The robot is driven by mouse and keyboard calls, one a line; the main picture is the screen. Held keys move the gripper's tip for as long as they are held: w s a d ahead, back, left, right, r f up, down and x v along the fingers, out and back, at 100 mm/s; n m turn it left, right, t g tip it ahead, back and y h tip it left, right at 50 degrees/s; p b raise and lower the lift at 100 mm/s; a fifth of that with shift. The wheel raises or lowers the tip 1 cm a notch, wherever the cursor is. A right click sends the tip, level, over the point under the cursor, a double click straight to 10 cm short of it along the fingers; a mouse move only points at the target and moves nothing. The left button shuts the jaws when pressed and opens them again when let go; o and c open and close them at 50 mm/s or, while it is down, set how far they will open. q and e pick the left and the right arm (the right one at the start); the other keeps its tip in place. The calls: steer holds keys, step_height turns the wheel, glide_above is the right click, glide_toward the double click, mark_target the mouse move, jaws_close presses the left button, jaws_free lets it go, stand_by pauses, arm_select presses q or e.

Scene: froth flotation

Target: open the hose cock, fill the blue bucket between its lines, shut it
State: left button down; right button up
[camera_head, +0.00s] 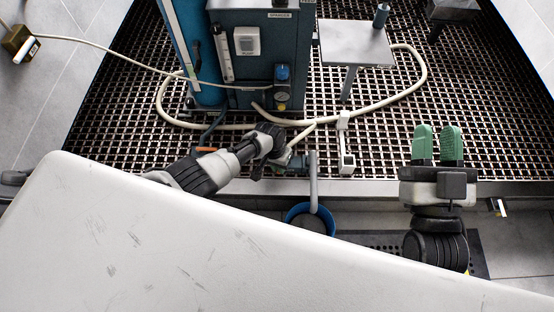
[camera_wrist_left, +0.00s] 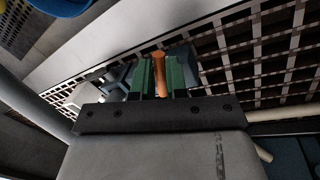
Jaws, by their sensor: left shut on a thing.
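My left gripper (camera_head: 274,146) is at the grating's front edge, beside the grey outlet pipe (camera_head: 313,180). In the left wrist view its green fingers (camera_wrist_left: 160,76) are closed around an orange handle (camera_wrist_left: 159,66), seemingly the hose cock's lever; the cock's body is mostly hidden. The blue bucket (camera_head: 289,213) stands below the edge with the pipe's lower end over or in it. Its inside looks dark; I cannot make out its lines or the level. A bit of its blue shows in the left wrist view (camera_wrist_left: 62,4). My right gripper (camera_head: 437,146) has its green fingers slightly apart, empty.
A cream hose (camera_head: 410,95) loops over the metal grating (camera_head: 385,130). A blue machine cabinet (camera_head: 262,50) and a small grey table (camera_head: 354,43) stand behind. A white bracket-like piece (camera_head: 346,150) is right of the pipe. A brass block (camera_head: 17,42) is at far left.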

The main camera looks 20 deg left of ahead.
arm_select(q)
steer(key=n, duration=0.1)
steer(key=d+n+p, duration=0.1)
steer(key=n, duration=0.1)
steer(key=shift+s+d+r+t, duration=0.1)
steer(key=shift+t, duration=0.2)
steer(key=shift+d+n+p, duration=0.25)
steer(key=shift+n+p, duration=0.25)
steer(key=shift+n, duration=0.4)
arm_select(e)
step_height(320, 180, down, 7)
steer(key=d+g+h, duration=0.1)
steer(key=g+h, duration=0.1)
steer(key=g, duration=0.4)
steer(key=shift+w, duration=0.2)
steer(key=shift+d, duration=0.1)
arm_select(q)
steer(key=c, duration=1.1)
jaws_free()
steer(key=shift+c, duration=0.2)
